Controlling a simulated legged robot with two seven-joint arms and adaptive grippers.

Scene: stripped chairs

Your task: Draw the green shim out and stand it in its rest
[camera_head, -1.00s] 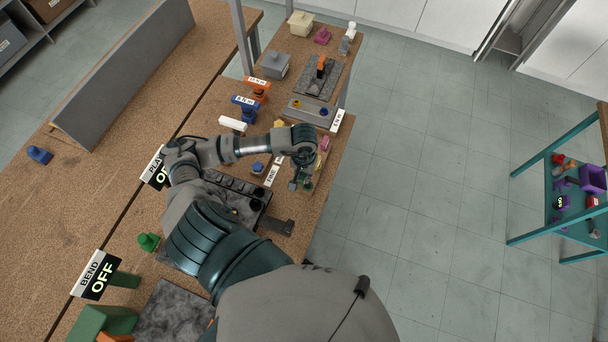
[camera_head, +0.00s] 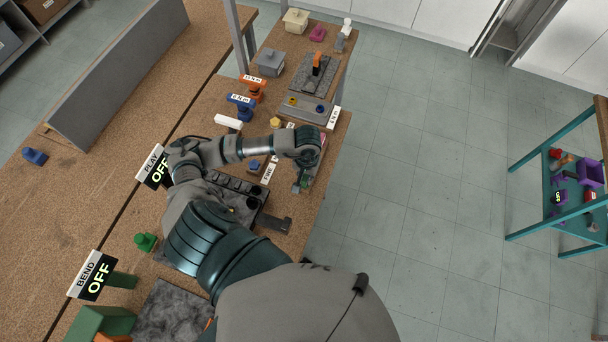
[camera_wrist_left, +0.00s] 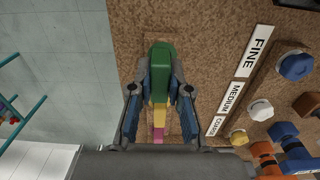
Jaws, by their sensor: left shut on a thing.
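The green shim (camera_wrist_left: 160,72) stands out between the fingers of my left gripper (camera_wrist_left: 160,92) in the left wrist view. The gripper is shut on it. A yellow piece (camera_wrist_left: 160,117) and a pink piece (camera_wrist_left: 158,135) lie in line with it on a narrow wooden strip (camera_wrist_left: 174,128). In the head view my left gripper (camera_head: 301,181) is over the bench's right edge area, mostly covered by its own wrist, with a little green showing at the fingers. I cannot tell whether the shim is clear of the strip. The rest cannot be made out for certain. My right gripper is out of view.
Labels FINE (camera_wrist_left: 258,51), MEDIUM (camera_wrist_left: 231,98) and COARSE stand beside the strip, with blue (camera_wrist_left: 296,66) and yellow (camera_wrist_left: 238,137) knobs near them. A dark tray (camera_head: 238,190) lies left of the gripper. Open floor (camera_head: 420,200) lies right of the bench.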

